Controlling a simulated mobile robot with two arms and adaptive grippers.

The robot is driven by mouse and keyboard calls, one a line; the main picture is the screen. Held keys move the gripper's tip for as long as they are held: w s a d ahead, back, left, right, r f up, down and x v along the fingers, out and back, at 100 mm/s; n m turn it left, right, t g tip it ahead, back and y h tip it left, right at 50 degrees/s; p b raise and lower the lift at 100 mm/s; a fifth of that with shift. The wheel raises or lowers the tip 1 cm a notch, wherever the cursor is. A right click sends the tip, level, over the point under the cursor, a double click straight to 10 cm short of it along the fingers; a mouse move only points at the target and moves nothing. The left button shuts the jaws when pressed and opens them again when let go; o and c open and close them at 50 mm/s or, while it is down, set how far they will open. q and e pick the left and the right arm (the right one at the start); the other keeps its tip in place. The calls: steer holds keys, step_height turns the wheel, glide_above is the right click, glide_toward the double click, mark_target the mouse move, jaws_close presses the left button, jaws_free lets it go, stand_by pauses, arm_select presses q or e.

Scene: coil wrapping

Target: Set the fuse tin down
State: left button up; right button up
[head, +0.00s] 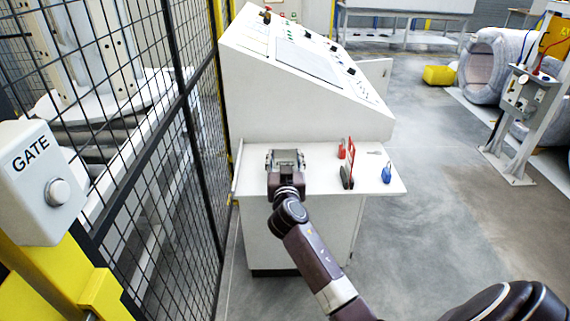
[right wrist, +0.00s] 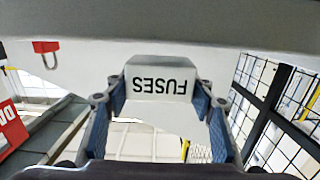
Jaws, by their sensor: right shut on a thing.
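The fuse tin is a small grey box between the fingers of my right gripper (head: 286,160), over the white shelf (head: 325,178) of the control desk. In the right wrist view the tin (right wrist: 160,82) shows its "FUSES" label upside down. The blue-padded fingers of my right gripper (right wrist: 160,110) are shut on its two sides. I cannot tell whether the tin touches the shelf or hangs just above it. My left gripper is not in view.
A red padlock (head: 341,148), a red tag (head: 351,158) and a blue padlock (head: 386,173) are on the shelf to the right. The sloped white console (head: 300,90) rises behind. A black mesh fence (head: 190,140) stands close on the left.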

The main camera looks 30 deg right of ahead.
steer(key=shift+f, duration=1.15)
steer(key=shift+f, duration=0.1)
steer(key=o, duration=0.8)
steer(key=shift+f+b, duration=0.1)
steer(key=shift+b, duration=0.2)
steer(key=o, duration=0.4)
steer(key=shift+o, duration=0.2)
